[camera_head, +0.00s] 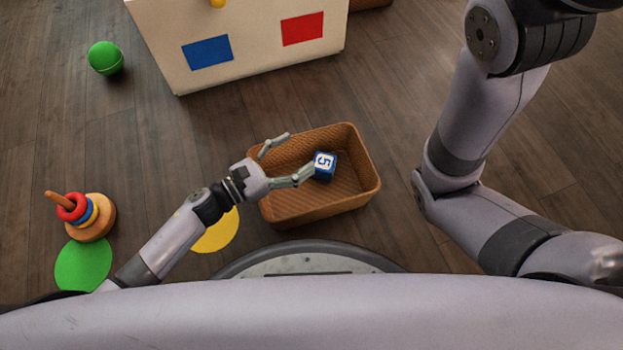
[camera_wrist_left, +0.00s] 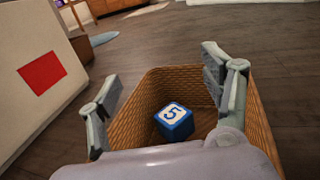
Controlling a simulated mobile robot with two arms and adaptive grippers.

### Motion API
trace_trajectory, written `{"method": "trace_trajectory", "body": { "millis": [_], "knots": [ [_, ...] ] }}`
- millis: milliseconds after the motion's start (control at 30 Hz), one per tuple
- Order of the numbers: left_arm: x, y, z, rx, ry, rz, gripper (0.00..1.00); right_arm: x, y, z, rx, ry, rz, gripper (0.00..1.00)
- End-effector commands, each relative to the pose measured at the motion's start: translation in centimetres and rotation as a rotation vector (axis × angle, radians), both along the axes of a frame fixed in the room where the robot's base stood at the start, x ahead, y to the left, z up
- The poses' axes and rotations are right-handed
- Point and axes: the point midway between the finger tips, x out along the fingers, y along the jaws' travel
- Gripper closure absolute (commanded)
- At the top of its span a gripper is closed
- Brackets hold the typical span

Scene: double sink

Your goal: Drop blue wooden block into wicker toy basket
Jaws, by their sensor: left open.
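The blue block (camera_head: 324,166) with a white 5 on its face is within the wicker basket (camera_head: 368,180) in the head view. In the left wrist view the block (camera_wrist_left: 174,121) shows between and beyond my fingers, inside the basket (camera_wrist_left: 262,128). It looks apart from both fingers there; whether it rests on the basket floor is hard to tell. My left gripper (camera_head: 301,153) is open over the left part of the basket, fingers spread. It also shows in the left wrist view (camera_wrist_left: 168,96). My right arm shows at the right, but its gripper is out of view.
A white box with blue and red panels (camera_head: 257,68) stands behind the basket. A green ball (camera_head: 105,58) lies at the far left. A ring stacker (camera_head: 92,222), a green disc (camera_head: 83,265) and a yellow disc (camera_head: 216,233) are at the left. Floor right of the basket is clear.

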Motion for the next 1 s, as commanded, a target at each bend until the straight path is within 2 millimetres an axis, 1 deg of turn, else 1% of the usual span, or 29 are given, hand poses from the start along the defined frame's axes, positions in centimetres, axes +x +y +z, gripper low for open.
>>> {"method": "trace_trajectory", "body": {
  "millis": [33, 200, 400, 600, 1000],
  "knots": [
    [-0.7, 1.0, -0.2, 0.004, 0.004, 0.001, 0.27, 0.0, 0.0, 0.0, 0.0, -0.001, 0.0, 0.6],
    [-2.7, 4.2, -0.1, 0.003, 0.003, 0.001, 0.27, -0.1, 0.0, 0.0, 0.0, -0.002, 0.0, 0.6],
    [-4.4, 6.9, -0.1, 0.001, 0.002, 0.001, 0.27, -0.1, 0.0, 0.0, 0.0, -0.002, 0.0, 0.6],
    [-5.0, 7.9, 0.0, 0.0, 0.0, 0.0, 0.27, -0.1, 0.0, 0.0, 0.0, -0.002, 0.0, 0.6],
    [-5.0, 7.9, 0.0, -0.001, -0.001, 0.0, 0.27, -0.1, 0.0, 0.0, 0.0, -0.003, 0.0, 0.6]
  ]
}}
